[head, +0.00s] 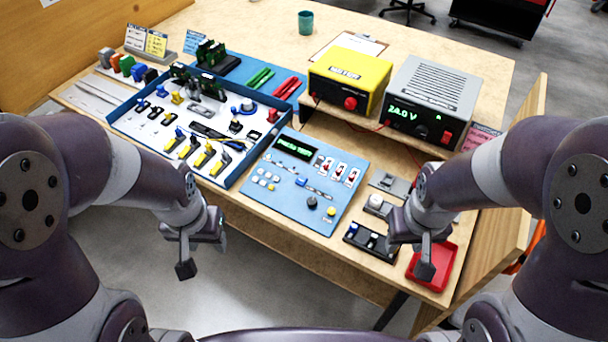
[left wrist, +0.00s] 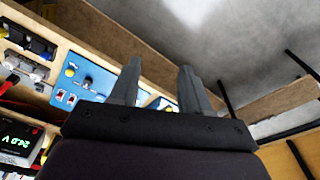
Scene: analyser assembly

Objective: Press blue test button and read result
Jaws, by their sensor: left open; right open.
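The blue test panel (head: 262,178) lies at the middle front of the bench. Its dark display (head: 296,149) shows green text that seems to read "PRESS TEST". A small blue button (head: 302,181) sits near the panel's middle, with red switches (head: 339,171) to its right and a black knob (head: 312,202) below. My left gripper (head: 197,254) is open and empty, left of the panel and off the bench's front edge. Its two spread fingers show in the left wrist view (left wrist: 160,88), with part of the panel behind. My right gripper (head: 423,258) is open and empty over the red tray.
A blue-rimmed parts tray (head: 228,183) stands left of the panel. A yellow meter (head: 348,80) and a grey power supply (head: 432,95) reading about 24.0 V stand behind. A black block (head: 370,243) and a red tray (head: 450,273) are at right. Wires run behind the panel.

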